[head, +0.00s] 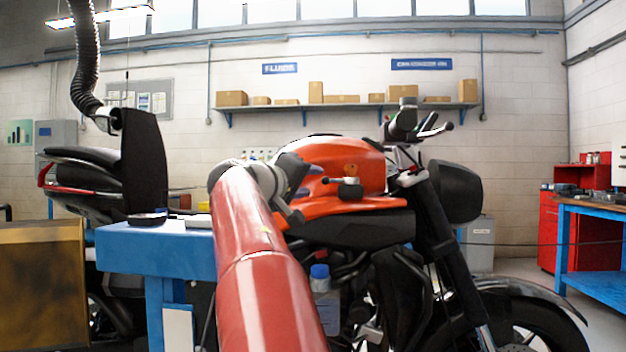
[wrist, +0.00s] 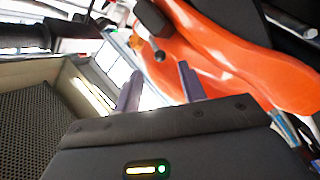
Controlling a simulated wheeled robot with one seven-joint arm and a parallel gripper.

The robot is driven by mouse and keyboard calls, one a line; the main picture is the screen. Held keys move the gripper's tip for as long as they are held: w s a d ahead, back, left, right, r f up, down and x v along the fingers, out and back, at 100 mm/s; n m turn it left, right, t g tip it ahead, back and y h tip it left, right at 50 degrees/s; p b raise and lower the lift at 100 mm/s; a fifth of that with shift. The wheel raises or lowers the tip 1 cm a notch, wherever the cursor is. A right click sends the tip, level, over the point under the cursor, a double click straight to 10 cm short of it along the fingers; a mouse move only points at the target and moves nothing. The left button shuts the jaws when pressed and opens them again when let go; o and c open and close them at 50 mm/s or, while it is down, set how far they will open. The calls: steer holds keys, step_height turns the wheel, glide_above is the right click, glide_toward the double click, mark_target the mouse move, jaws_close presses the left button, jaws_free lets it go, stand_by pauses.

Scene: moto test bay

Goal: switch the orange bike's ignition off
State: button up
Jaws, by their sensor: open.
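The orange bike (head: 345,160) stands side-on behind the blue bench, its front wheel at the lower right. Its orange bodywork (wrist: 215,60) fills the upper right of the wrist view. My gripper (head: 311,181) is open and empty beside the orange tank, with its fingers pointing right. In the wrist view the gripper (wrist: 159,85) has its two grey fingers apart, with nothing between them. A dark bar-like part (head: 345,188) lies just past the fingertips; a dark part with a small round end (wrist: 160,56) shows there in the wrist view. I cannot make out the ignition switch or its setting.
A blue bench (head: 150,242) stands at the left front, close to my arm. A black handlebar (head: 405,125) rises above the bike. A blue-capped bottle (head: 320,285) is below my gripper. Red cabinets (head: 550,230) are far right.

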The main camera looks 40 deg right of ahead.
mark_target(324, 180)
steer(key=p+x, duration=0.2)
steer(key=x, duration=0.5)
steer(key=shift+d, duration=0.3)
jaws_close()
